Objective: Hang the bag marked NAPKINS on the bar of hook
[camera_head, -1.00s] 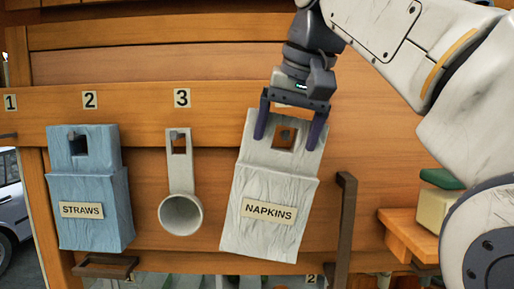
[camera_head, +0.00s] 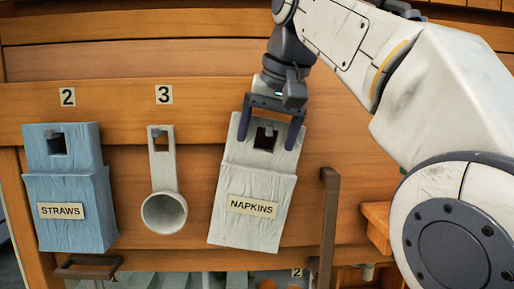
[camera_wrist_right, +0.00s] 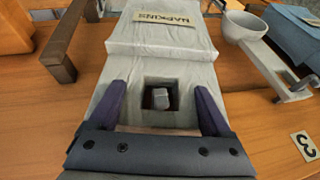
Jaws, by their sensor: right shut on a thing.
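The light grey bag marked NAPKINS (camera_head: 251,207) is against the wooden wall, tilted slightly. My right gripper (camera_head: 270,128) is shut on its top edge, one finger on each side of the square hole. A grey hook bar end (camera_wrist_right: 160,98) shows inside the hole in the right wrist view. A dark bar end (camera_head: 268,132) also shows in the hole in the head view. I cannot tell how far the bar passes through. The bag's label shows upside down in the wrist view (camera_wrist_right: 165,18). My left gripper is not in view.
Left of the bag, a grey holder with a ring (camera_head: 164,212) hangs under number 3 (camera_head: 164,94). The blue STRAWS bag (camera_head: 68,205) hangs under number 2. A dark upright handle (camera_head: 328,225) stands close to the right. A wooden ledge (camera_head: 377,225) is farther right.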

